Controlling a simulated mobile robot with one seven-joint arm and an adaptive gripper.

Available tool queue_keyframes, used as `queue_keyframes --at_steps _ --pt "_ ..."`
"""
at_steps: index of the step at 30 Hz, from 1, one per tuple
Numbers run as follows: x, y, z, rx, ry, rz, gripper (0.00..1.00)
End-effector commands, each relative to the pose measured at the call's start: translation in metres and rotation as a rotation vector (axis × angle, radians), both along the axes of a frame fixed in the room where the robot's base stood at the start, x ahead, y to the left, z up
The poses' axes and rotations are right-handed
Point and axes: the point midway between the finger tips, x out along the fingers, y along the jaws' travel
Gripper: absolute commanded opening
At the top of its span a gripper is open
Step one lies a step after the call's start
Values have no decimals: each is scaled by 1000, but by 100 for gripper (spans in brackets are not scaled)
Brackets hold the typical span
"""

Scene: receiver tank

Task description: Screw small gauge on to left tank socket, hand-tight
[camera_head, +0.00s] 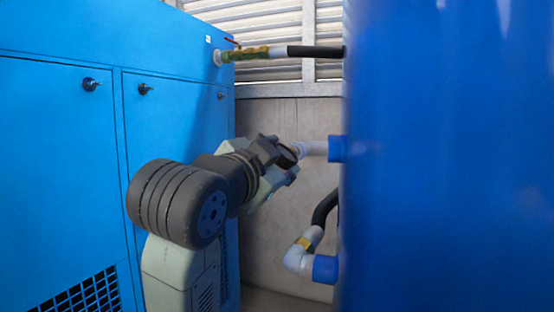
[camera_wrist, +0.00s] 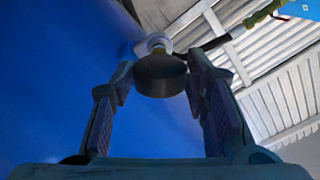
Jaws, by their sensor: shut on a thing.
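The small gauge (camera_wrist: 160,77) is a dark round body with a brass-coloured stem, between the fingers of my gripper (camera_wrist: 157,88) in the wrist view. My gripper is shut on it. The gauge (camera_head: 288,154) shows there as a dark disc, partly hidden by the fingers. Its stem points at the pale fitting (camera_wrist: 154,43); whether the threads are engaged cannot be told.
A lower blue socket (camera_head: 325,268) carries a white elbow (camera_head: 300,255) and a black hose. A black hose (camera_head: 315,51) with a green-yellow valve section (camera_head: 245,54) runs above. A blue cabinet (camera_head: 60,150) stands close on the left. A louvred wall (camera_head: 265,30) is behind.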

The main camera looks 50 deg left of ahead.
Motion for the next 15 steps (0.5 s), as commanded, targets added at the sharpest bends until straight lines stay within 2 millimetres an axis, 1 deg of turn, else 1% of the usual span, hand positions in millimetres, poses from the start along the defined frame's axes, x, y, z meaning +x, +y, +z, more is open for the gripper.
queue_keyframes --at_steps 15 --pt "7 3 1 0 0 -1 0"
